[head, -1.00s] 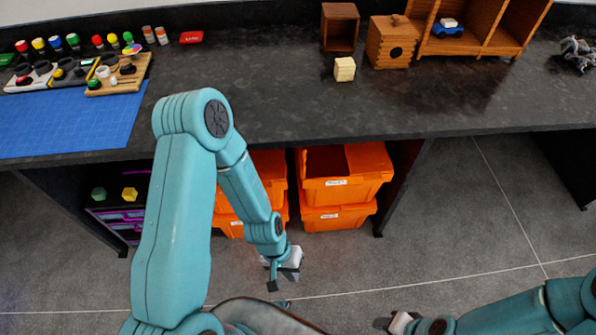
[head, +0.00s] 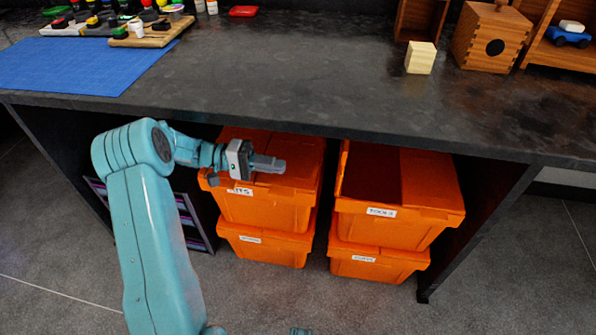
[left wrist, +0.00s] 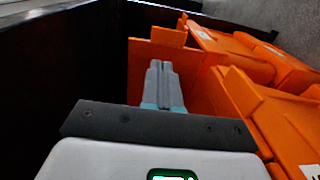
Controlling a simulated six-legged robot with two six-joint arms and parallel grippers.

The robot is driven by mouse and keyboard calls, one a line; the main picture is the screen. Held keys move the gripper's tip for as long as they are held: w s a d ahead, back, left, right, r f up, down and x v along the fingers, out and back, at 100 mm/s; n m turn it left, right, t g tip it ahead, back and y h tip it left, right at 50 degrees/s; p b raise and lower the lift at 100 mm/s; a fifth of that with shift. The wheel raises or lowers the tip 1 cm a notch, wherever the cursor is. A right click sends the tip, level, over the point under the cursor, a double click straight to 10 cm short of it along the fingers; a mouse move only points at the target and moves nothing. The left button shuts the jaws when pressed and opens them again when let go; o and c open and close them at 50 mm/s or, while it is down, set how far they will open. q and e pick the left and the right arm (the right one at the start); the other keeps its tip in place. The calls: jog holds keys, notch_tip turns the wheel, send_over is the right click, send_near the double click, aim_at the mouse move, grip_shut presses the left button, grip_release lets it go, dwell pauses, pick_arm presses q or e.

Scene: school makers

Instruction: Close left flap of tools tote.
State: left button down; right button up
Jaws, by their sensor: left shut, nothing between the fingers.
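The orange tools tote (head: 408,235) stands under the bench, stacked on another orange tote. Its left half is open and shows a dark inside. Its right flap (head: 430,178) lies flat over the right half. Its left flap (head: 343,165) seems to stand up as a narrow orange strip along the left edge. My left gripper (head: 270,163) is shut and empty, above the neighbouring tote and left of the tools tote, with its fingers pointing right. In the left wrist view the shut fingers (left wrist: 160,82) lie in front of orange tote panels.
The neighbouring orange tote (head: 255,207) stands on another tote (head: 265,247) to the left. The dark bench top (head: 330,90) overhangs the stacks closely. A bench side panel (head: 475,230) stands right of the tools tote. The floor in front is clear.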

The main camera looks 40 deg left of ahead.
aim_at(339, 177)
pick_arm(q)
jog(key=p+x, duration=0.1)
jog(key=x, duration=1.1)
jog(key=shift+d+f, duration=0.1)
jog(key=shift+d, duration=0.15)
jog(key=shift+s, duration=0.1)
pick_arm(e)
jog(key=shift+s+a+r, duration=0.25)
jog(key=shift+s+r, duration=0.2)
jog(key=shift+r, duration=0.3)
jog(key=shift+s, duration=0.15)
